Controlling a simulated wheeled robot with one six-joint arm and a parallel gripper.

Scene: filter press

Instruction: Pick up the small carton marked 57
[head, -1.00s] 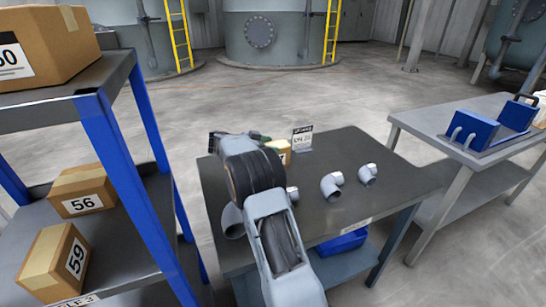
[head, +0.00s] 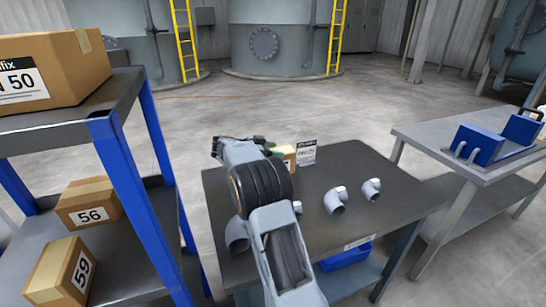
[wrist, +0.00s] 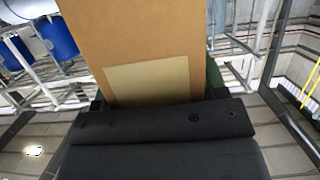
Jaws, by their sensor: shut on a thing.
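A small brown carton (wrist: 140,45) is held in my gripper (wrist: 158,100), filling the upper middle of the wrist view. A paler tan patch (wrist: 148,80) shows on its near face. In the head view the carton (head: 287,157) shows partly beyond my arm, over the far side of the dark table; I cannot read its number. My gripper (head: 272,150) is shut on it and mostly hidden behind my arm. I cannot tell whether the carton touches the table.
A blue-post shelf (head: 125,175) at left holds cartons 50 (head: 60,75), 56 (head: 90,203) and 59 (head: 62,275). A side table (head: 430,140) holds blue fixtures (head: 478,140). Open floor lies beyond.

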